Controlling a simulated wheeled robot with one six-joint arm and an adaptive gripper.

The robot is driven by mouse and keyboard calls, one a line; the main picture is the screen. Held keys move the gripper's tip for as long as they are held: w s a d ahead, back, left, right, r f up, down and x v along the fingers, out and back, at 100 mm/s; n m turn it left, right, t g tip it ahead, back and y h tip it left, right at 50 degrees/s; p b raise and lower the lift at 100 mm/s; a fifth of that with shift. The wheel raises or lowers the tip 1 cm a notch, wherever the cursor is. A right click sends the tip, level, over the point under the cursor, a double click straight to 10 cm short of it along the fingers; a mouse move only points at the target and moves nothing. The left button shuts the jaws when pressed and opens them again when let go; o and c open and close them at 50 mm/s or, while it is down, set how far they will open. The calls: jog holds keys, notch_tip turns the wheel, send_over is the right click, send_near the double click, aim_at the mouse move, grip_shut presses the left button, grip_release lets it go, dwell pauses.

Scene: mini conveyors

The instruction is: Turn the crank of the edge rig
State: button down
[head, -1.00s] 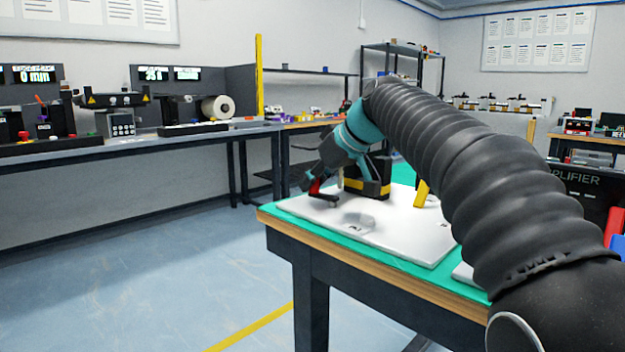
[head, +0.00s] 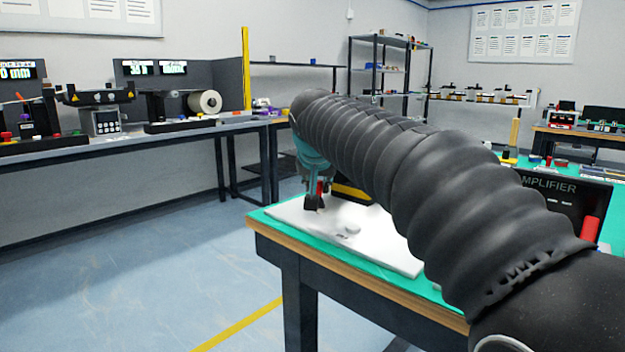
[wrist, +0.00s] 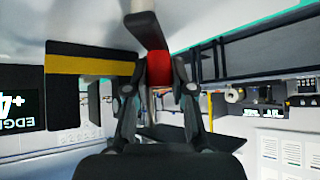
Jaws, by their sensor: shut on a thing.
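The edge rig (head: 352,193) is a black box with a yellow band on a white plate, partly hidden behind my arm. In the wrist view, tilted over, its black and yellow body (wrist: 85,60) is at the upper left, with a lit display (wrist: 18,103) cut off at the edge. The crank shows as a red grip (wrist: 156,66) with a black arm (wrist: 143,28) above it. My gripper (wrist: 157,80) is shut on the red grip, one dark finger on each side. In the head view my gripper (head: 313,201) is low over the plate beside the rig.
The white plate (head: 375,240) lies on a green-topped table (head: 262,222) with a wooden edge. A long bench (head: 190,128) with devices runs along the left wall. Open blue floor (head: 130,250) lies between them. A black amplifier box (head: 555,205) stands at the right.

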jog(key=shift+d+m+h, duration=0.35)
jog(key=shift+m+h, duration=0.35)
jog(key=shift+m, duration=0.3)
jog(key=c, duration=1)
grip_release()
jog(key=shift+o, duration=0.2)
jog(key=v, duration=1.2)
jog(key=shift+w, duration=0.1)
